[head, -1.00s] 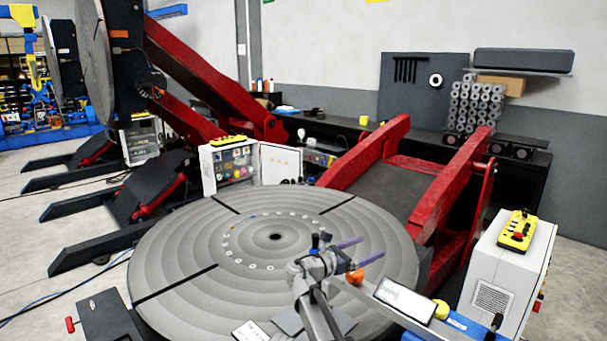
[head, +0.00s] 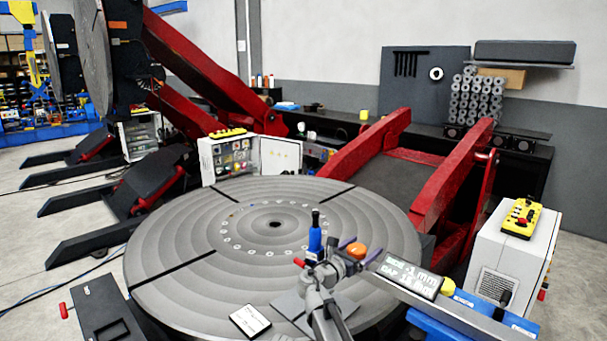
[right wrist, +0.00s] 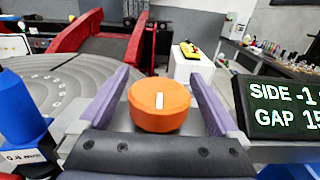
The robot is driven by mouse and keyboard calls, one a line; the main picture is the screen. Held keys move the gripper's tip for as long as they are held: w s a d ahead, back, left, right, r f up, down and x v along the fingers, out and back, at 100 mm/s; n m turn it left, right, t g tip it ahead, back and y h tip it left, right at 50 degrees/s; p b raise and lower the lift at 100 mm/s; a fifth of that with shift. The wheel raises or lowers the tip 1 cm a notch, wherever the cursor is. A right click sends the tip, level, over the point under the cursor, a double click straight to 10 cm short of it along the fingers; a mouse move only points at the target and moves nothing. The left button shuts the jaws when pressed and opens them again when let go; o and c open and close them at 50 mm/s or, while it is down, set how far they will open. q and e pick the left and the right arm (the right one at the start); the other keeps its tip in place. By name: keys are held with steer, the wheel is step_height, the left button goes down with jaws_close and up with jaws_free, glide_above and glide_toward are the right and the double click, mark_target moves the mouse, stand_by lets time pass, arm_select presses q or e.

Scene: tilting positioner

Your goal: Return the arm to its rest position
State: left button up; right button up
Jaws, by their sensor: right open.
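My right gripper (head: 359,250) is in the lower middle of the head view, over the near right part of the round grey table. In the right wrist view its two purple fingers (right wrist: 160,98) are spread apart. The knob also shows in the head view (head: 356,250) at the fingers. I cannot tell its depth relative to the fingertips. My left gripper is not in view.
A blue black-topped tool (head: 315,238) stands close left of my gripper. A display (head: 410,276) reading SIDE and GAP is on the right. The round table (head: 190,235) is mostly clear. Red tilt arms (head: 455,185) and a grey cabinet (head: 490,255) stand beyond.

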mark_target(355, 257)
steer(key=n+t+y, duration=0.1)
steer(key=n+y, duration=0.1)
steer(key=y, duration=0.1)
steer(key=a+n+t+y, duration=0.1)
steer(key=n+t+y, duration=0.1)
steer(key=shift+t+y, duration=0.3)
steer(key=shift+y, duration=0.1)
steer(key=shift+v, duration=1.25)
steer(key=shift+a, duration=0.15)
